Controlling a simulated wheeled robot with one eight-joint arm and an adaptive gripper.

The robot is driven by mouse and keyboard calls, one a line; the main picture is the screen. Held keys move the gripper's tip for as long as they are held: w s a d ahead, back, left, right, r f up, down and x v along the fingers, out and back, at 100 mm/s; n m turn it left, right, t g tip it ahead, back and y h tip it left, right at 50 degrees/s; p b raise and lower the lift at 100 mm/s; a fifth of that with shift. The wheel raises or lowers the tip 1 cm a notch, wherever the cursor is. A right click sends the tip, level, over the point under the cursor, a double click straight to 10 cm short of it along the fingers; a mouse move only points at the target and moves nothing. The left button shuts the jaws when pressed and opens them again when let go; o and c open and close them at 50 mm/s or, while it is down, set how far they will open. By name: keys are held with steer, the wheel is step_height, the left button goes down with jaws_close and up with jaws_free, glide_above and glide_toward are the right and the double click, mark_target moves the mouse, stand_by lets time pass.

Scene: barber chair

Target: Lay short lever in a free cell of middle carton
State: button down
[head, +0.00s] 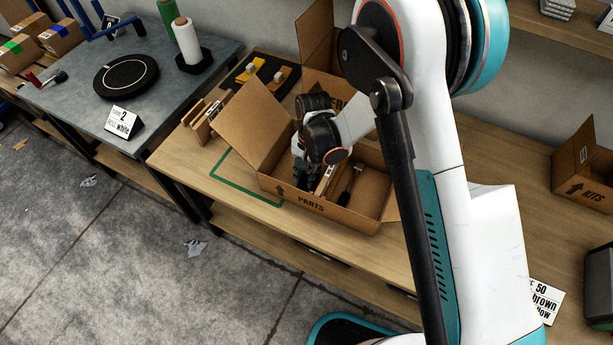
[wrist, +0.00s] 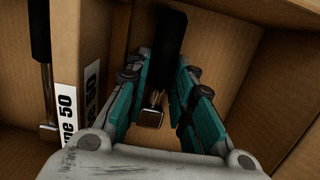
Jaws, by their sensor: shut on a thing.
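The open carton marked PARTS (head: 268,170) stands on the wooden bench, and my gripper (head: 299,168) reaches down into its left part. In the wrist view my gripper (wrist: 162,85) is shut on a short lever (wrist: 168,45) with a black handle and a metal end, inside a cardboard cell. Whether the lever touches the cell floor I cannot tell. The head view does not show this lever clearly. A second black-handled lever (wrist: 40,60) lies in the neighbouring cell, beyond a divider with a white label; it also shows in the head view (head: 349,185).
Another open carton (head: 318,40) stands behind, and a carton marked KITS (head: 585,165) stands to the right. The raised flaps and the cardboard divider (wrist: 93,50) stand close to my gripper. A grey table (head: 75,100) with a black disc is at left.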

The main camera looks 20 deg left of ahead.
mark_target(309, 172)
steer(key=shift+f, duration=0.25)
steer(key=shift+f, duration=0.2)
steer(key=c, duration=1.4)
jaws_free()
steer(key=shift+r, duration=0.1)
steer(key=shift+r, duration=0.1)
step_height(309, 172, up, 12)
steer(key=w+p, duration=0.1)
steer(key=p, duration=0.2)
steer(key=shift+w+p, duration=0.3)
steer(key=shift+w, duration=0.05)
steer(key=shift+d, duration=0.1)
